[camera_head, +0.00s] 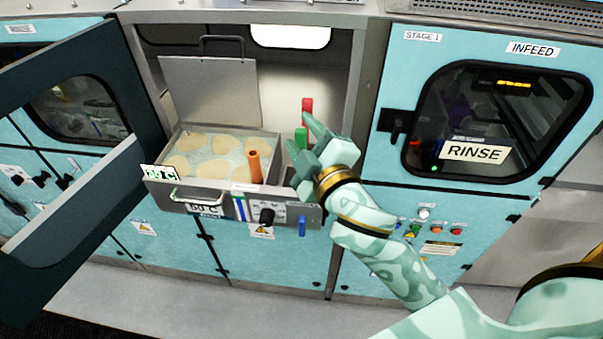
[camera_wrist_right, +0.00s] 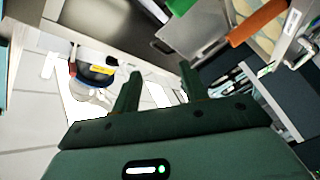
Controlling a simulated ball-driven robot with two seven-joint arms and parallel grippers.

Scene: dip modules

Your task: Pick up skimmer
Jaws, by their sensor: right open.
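My right gripper (camera_head: 304,152) is open and empty, at the right end of the steel basin in the open bay. Its two spread fingers also show in the right wrist view (camera_wrist_right: 158,80). Upright handles stand near it: a red one (camera_head: 307,105) and a green one (camera_head: 301,138) just beyond the fingers, and an orange one (camera_head: 254,167) in the basin. The orange one (camera_wrist_right: 258,20) and a green one (camera_wrist_right: 180,5) also show at the top of the wrist view. I cannot tell which handle belongs to the skimmer; no skimmer head shows clearly. My left gripper is not in view.
The basin (camera_head: 215,188) holds pale liquid with several round pale pieces; its lid (camera_head: 212,90) stands raised behind. A dark open door (camera_head: 140,100) bounds the left. The teal RINSE cabinet (camera_head: 400,60) bounds the right. A blue handle (camera_head: 302,226) hangs in front.

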